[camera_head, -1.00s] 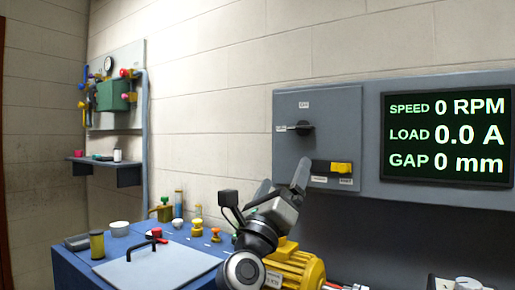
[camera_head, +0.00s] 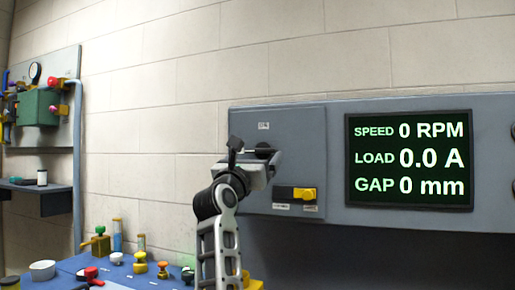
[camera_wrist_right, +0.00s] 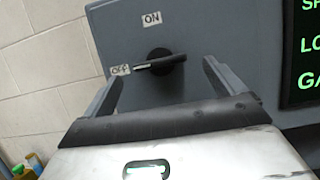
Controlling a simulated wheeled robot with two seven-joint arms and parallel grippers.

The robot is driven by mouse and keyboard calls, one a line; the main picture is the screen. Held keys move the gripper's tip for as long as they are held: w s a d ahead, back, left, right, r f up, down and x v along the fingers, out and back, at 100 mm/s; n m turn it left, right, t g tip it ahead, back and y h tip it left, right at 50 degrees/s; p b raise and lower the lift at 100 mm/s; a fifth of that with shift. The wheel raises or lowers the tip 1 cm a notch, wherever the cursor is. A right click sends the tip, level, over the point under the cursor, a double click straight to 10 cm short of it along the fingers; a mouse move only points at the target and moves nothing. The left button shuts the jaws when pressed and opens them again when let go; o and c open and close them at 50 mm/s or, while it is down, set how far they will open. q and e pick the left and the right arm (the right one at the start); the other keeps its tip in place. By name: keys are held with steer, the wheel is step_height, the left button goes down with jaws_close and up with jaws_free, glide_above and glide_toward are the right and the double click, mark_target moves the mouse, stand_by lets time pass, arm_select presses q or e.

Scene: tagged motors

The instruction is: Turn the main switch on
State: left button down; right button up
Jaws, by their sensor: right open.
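The main switch is a black rotary knob with a bar handle (camera_wrist_right: 160,62) on a grey panel (camera_wrist_right: 110,35). Its handle points left to the OFF label (camera_wrist_right: 120,70); the ON label (camera_wrist_right: 152,18) is above it. In the head view the right gripper (camera_head: 262,160) is in front of the switch and hides most of it. In the right wrist view the right gripper (camera_wrist_right: 162,82) is open and empty, one finger to each side of the handle in the picture. I see no contact, and I cannot tell how far the fingertips are from the handle. My left gripper is not in view.
A yellow switch (camera_head: 304,194) sits low on the panel, right of my gripper. A display (camera_head: 409,160) is further right. Several small parts stand on the blue bench (camera_head: 150,277) at lower left. A wall board (camera_head: 58,90) with a green box is at far left.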

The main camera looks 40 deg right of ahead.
mark_target(259, 152)
steer(key=shift+x, duration=1.25)
steer(key=shift+w+d+r+p, duration=0.1)
steer(key=shift+w+d+p, duration=0.2)
steer(key=c, duration=1)
